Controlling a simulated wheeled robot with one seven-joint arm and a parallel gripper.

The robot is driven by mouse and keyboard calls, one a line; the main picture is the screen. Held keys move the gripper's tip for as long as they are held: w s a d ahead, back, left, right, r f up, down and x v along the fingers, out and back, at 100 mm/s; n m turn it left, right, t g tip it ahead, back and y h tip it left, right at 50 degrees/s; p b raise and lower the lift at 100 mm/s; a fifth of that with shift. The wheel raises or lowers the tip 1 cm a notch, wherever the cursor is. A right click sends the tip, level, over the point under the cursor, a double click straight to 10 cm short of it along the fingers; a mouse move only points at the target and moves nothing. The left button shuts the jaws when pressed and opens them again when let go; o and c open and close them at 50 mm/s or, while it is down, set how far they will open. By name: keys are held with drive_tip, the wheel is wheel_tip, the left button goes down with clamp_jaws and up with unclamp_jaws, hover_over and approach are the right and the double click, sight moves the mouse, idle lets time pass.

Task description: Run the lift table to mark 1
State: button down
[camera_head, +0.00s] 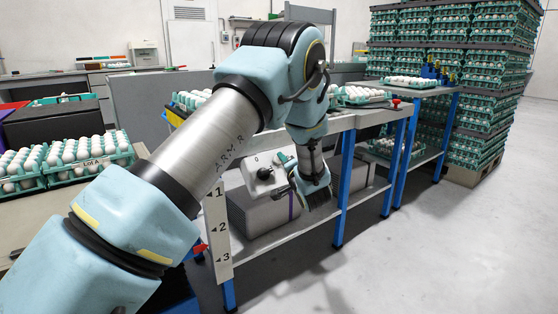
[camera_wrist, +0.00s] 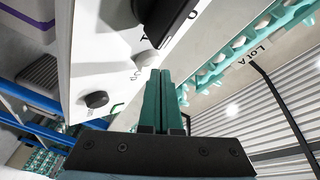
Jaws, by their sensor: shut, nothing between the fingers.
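A white control box (camera_head: 265,176) with dark knobs is mounted at the front of the workbench. In the wrist view its panel (camera_wrist: 95,60) shows a black knob (camera_wrist: 97,99), a large black part (camera_wrist: 165,25) and a pale round button (camera_wrist: 148,58). My gripper (camera_head: 296,186) is right beside the box. Its green fingers (camera_wrist: 160,75) are shut and empty, with tips close to the pale button; I cannot tell if they touch. The mark board (camera_head: 217,230) shows 1 at top, 2, and 3 at bottom. A red pointer (camera_head: 200,248) sits between 2 and 3.
Egg trays (camera_head: 75,160) stand on the table at left, one labelled LOT A. More egg trays (camera_head: 360,95) sit on the blue-legged workbench (camera_head: 342,185). A tall stack of egg trays (camera_head: 440,60) stands on a pallet at back right. The floor at right is clear.

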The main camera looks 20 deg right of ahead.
drive_tip(key=shift+w+a+f, duration=0.1)
drive_tip(key=shift+w+f, duration=0.25)
idle(1.5)
drive_tip(key=shift+s+r, duration=0.1)
drive_tip(key=shift+r, duration=0.05)
idle(3.9)
drive_tip(key=shift+s+r+p, duration=0.55)
drive_tip(key=shift+s+p, duration=0.1)
drive_tip(key=shift+p, duration=0.05)
drive_tip(key=shift+d, duration=0.2)
drive_tip(key=s+r+p, duration=0.1)
drive_tip(key=s, duration=0.1)
drive_tip(key=s+r+p, duration=0.1)
drive_tip(key=r+p, duration=0.1)
drive_tip(key=shift+s+d+r, duration=0.2)
drive_tip(key=shift+s+d, duration=0.15)
idle(0.5)
